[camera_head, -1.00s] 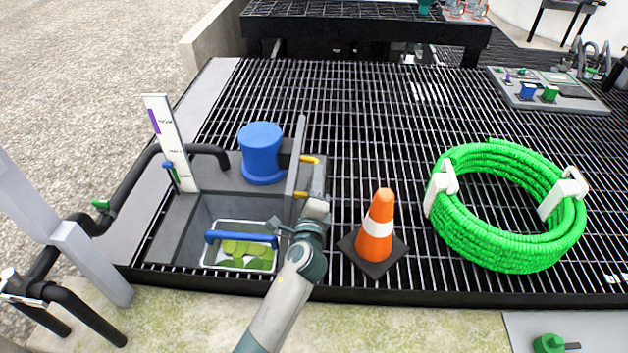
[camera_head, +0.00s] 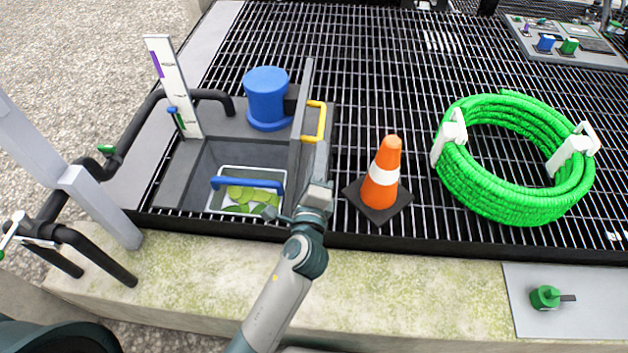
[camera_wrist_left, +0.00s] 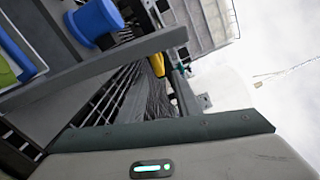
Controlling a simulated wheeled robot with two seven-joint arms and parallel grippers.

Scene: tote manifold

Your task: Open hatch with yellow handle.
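The hatch (camera_head: 303,110) is a grey panel standing upright on edge at the right side of an open pit. Its yellow handle (camera_head: 321,121) is on the panel's right face; it also shows in the left wrist view (camera_wrist_left: 158,64). My left gripper (camera_head: 320,165) is just in front of and below the handle, close to the hatch's right face. The handle looks clear of it; I cannot tell whether the gripper touches the panel. Its fingers are not clear enough to show open or shut. My right gripper is not in view.
The pit (camera_head: 205,165) holds a white tray with green pieces and a blue handle (camera_head: 247,183). A blue cylinder (camera_head: 267,95) stands behind. An orange cone (camera_head: 383,165) is close right of my gripper. A green hose coil (camera_head: 515,205) lies farther right on the grating.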

